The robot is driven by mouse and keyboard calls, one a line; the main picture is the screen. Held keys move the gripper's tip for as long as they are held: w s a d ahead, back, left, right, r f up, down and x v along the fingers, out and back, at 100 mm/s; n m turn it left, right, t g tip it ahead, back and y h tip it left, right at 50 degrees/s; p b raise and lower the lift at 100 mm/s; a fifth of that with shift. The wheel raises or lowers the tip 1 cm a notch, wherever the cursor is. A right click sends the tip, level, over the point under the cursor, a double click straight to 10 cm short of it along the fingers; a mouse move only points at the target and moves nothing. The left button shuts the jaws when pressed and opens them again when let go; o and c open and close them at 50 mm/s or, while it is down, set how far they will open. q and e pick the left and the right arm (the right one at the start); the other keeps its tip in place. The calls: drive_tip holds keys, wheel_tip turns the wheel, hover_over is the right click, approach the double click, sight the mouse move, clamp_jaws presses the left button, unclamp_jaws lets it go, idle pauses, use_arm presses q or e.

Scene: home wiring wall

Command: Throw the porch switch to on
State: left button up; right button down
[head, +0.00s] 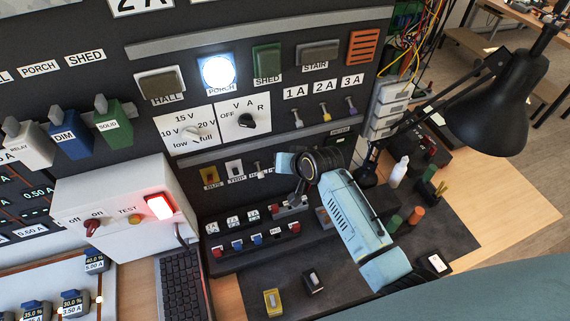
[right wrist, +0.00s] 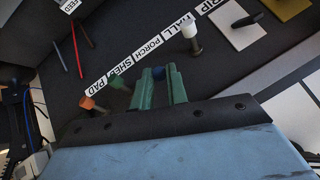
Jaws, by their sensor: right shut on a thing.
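The porch switch (right wrist: 158,73) is a small blue-tipped lever on the dark panel, beside its PORCH label (right wrist: 147,48) in the right wrist view. My right gripper (right wrist: 161,82) is shut on it, with one green finger on each side. The lever's lower part and tilt are hidden by the fingers. In the head view my right gripper (head: 286,163) reaches the right end of the switch row and covers the porch switch. The porch lamp (head: 218,71) above glows bright white. My left gripper is not in view.
The white hall lever (right wrist: 190,38) stands on one side of the gripper, the green shed lever (right wrist: 118,84) and orange pad lever (right wrist: 92,103) on the other. A black desk lamp (head: 490,115) stands at the right. A terminal box (head: 262,241) lies below.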

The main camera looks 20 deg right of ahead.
drive_tip(key=shift+w+r+g, duration=0.25)
drive_tip(key=shift+r+g, duration=0.15)
drive_tip(key=shift+g, duration=0.5)
drive_tip(key=c, duration=1.4)
unclamp_jaws()
drive_tip(key=shift+r, duration=0.1)
drive_tip(key=v, duration=1.3)
drive_tip(key=shift+a+r, duration=0.1)
drive_tip(key=shift+r, duration=0.1)
